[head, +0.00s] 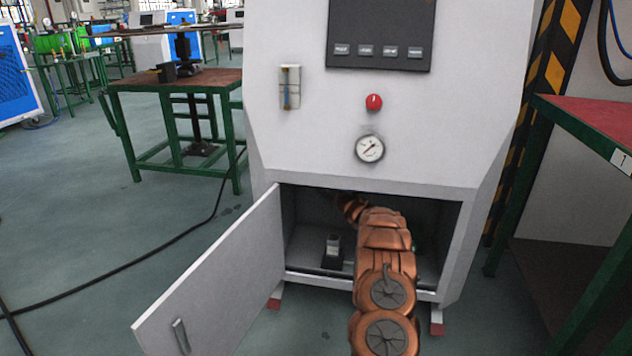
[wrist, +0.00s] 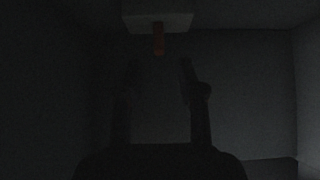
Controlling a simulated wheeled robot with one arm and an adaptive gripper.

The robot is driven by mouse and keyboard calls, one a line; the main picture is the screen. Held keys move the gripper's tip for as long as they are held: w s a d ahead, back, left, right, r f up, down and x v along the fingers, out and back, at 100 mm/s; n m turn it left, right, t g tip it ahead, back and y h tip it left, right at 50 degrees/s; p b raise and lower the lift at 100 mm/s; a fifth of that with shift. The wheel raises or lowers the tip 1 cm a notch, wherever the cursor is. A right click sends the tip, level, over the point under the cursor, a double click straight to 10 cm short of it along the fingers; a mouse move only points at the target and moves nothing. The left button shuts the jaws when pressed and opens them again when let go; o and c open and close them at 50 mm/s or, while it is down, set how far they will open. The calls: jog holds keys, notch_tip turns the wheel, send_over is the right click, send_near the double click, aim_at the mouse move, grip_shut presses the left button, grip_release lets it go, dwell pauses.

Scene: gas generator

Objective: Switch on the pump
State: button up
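The white machine cabinet (head: 390,110) stands in the middle of the head view, and its lower door (head: 225,285) hangs open to the left. My copper-coloured arm reaches into the open lower compartment (head: 305,230), where my gripper is hidden in the head view. In the dark wrist view, my gripper (wrist: 159,68) is open with nothing between its two fingers. A small orange lever (wrist: 158,42) hangs from a pale box (wrist: 158,22) just ahead of the fingertips, roughly centred between them. It appears apart from the fingers. I cannot tell its switch position.
A small dark block with a pale top (head: 333,250) stands on the compartment floor, left of my arm. The front panel has a red knob (head: 373,102) and a gauge (head: 370,148). A red-topped table (head: 590,120) stands right; a green-legged workbench (head: 180,80) stands left.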

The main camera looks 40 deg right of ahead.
jog(key=shift+w+d+b, duration=0.15)
jog(key=shift+w+b, duration=0.2)
jog(key=shift+w, duration=0.55)
jog(key=shift+w+d+b, duration=0.2)
jog(key=shift+w+b, duration=0.2)
jog(key=shift+w, duration=0.5)
jog(key=shift+w+d+b, duration=0.15)
jog(key=shift+w+b, duration=0.2)
jog(key=shift+w, duration=0.55)
jog(key=shift+w, duration=0.1)
grip_shut()
